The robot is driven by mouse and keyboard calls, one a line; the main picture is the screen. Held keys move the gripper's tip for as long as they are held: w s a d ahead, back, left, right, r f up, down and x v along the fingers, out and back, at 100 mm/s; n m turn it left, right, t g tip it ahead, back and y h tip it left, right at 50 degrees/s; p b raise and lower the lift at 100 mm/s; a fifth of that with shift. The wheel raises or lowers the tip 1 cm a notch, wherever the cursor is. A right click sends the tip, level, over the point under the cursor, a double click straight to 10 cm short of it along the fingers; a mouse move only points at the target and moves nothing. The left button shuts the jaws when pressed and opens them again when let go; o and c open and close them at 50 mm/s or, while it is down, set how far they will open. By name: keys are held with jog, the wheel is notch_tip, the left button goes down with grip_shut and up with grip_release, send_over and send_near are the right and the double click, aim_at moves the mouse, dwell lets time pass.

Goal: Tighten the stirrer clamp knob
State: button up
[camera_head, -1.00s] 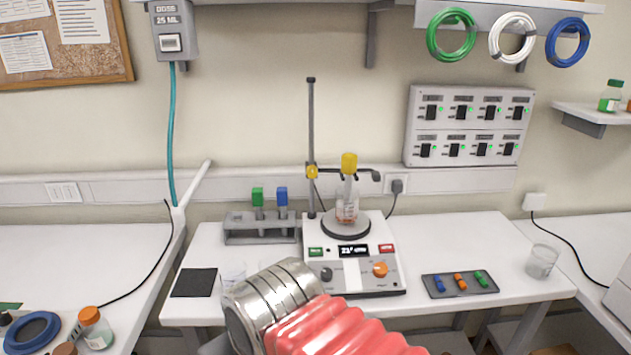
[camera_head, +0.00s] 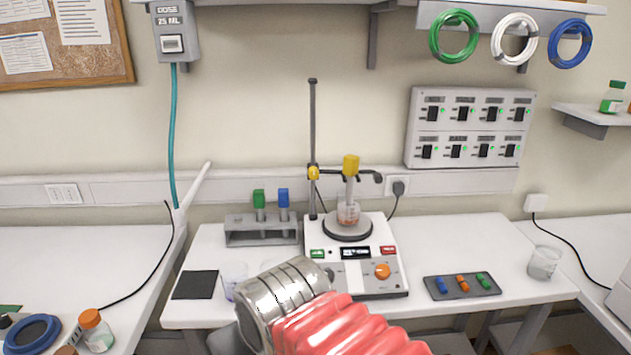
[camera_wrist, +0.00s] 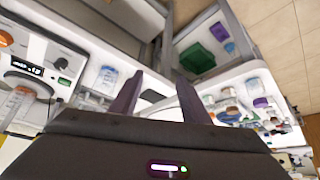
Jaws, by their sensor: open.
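The stirrer clamp has a yellow knob (camera_head: 313,172) on the upright rod (camera_head: 312,120) of the stand. A stirrer with a yellow top (camera_head: 351,165) hangs from the clamp arm (camera_head: 368,175) into a small beaker (camera_head: 348,212) on the round plate of the white hotplate (camera_head: 390,250). My arm covers the hotplate's lower left corner in the head view, and my gripper is hidden there. In the wrist view my gripper (camera_wrist: 157,95) is open and empty, its two dark fingers apart. The hotplate (camera_wrist: 50,60) shows at that view's left; I cannot make out the knob there.
A rack (camera_head: 262,237) with green- and blue-topped tools stands left of the hotplate. A clear beaker (camera_head: 234,277) and a black pad (camera_head: 195,285) lie near the front left. A tray (camera_head: 460,293) and another beaker (camera_head: 543,263) stand to the right.

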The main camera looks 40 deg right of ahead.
jog(key=w+d+r+m+t+h, duration=0.25)
jog(key=w+d+t, duration=0.25)
jog(key=w+d, duration=0.8)
jog(key=w+d+r+m+t+h, duration=0.1)
jog(key=d+r+t+h, duration=0.1)
jog(key=d, duration=0.5)
jog(key=w+d+r+t+h, duration=0.1)
jog(key=w+d+r+h, duration=0.1)
jog(key=d+h, duration=0.3)
jog(key=d, duration=0.3)
jog(key=shift+w+d+r+m+t, duration=0.15)
jog(key=shift+r+m+t, duration=0.1)
jog(key=shift+m+t, duration=0.15)
